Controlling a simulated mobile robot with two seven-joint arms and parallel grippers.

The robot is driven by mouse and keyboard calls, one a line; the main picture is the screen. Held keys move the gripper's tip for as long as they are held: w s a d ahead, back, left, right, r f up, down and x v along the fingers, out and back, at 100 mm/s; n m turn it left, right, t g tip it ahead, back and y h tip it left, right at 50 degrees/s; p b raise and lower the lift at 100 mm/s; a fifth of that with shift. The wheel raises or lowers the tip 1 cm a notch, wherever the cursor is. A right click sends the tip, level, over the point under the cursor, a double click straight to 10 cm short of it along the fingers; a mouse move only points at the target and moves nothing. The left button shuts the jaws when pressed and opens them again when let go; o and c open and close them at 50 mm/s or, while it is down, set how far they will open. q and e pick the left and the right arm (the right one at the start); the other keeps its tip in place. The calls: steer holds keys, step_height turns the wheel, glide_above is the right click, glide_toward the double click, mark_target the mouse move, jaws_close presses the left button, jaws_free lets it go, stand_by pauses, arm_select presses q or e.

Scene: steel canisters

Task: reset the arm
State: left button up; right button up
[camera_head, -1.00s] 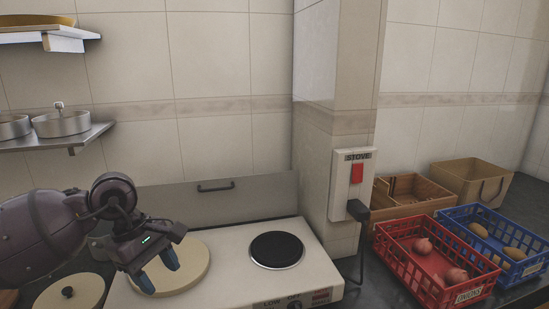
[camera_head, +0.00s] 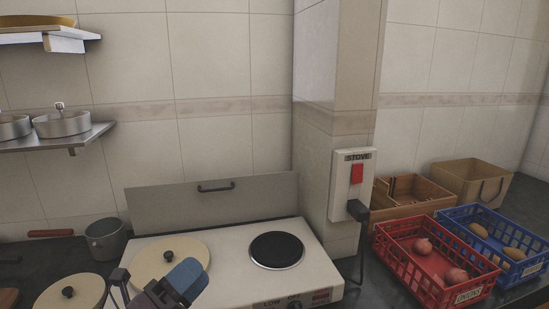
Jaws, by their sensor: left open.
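My left gripper (camera_head: 153,278) is at the bottom edge of the head view, in front of the stove's left side. Its fingers are apart, one with a blue pad at the right and a dark one at the left, and nothing shows between them. Most of the arm behind it is out of view. My right gripper is not in view. Two steel canisters, one (camera_head: 62,124) and another (camera_head: 12,128) cut by the left edge, stand on the metal wall shelf (camera_head: 60,139).
The stove (camera_head: 220,283) has a bare black burner (camera_head: 277,250) and a cream lid (camera_head: 150,262) on its left. Another lid (camera_head: 70,293) and a grey pot (camera_head: 105,240) are farther left. A red crate (camera_head: 400,265) and blue crate (camera_head: 525,272) hold produce at right.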

arm_select(q)
steer(key=s+a+f+n+g+y, duration=0.1)
steer(key=s+a+f+n+y, duration=0.2)
steer(key=a+f+n+y, duration=0.6)
steer(key=s+a+f+n+g+y, duration=0.1)
steer(key=s+a+f+n+y, duration=0.4)
steer(key=n, duration=0.8)
steer(key=s+f+n+g+y, duration=0.1)
steer(key=s+f+n+g, duration=0.45)
steer(key=s, duration=0.45)
steer(key=s+f+n+g+y, duration=0.1)
steer(key=s+f+n+g, duration=0.3)
steer(key=s+f+g, duration=0.45)
steer(key=w+f+m+t+h, duration=0.1)
steer(key=w+f+t, duration=0.4)
steer(key=t, duration=0.5)
steer(key=shift+w+f, duration=0.35)
steer(key=shift+w, duration=1)
steer(key=shift+m, duration=0.25)
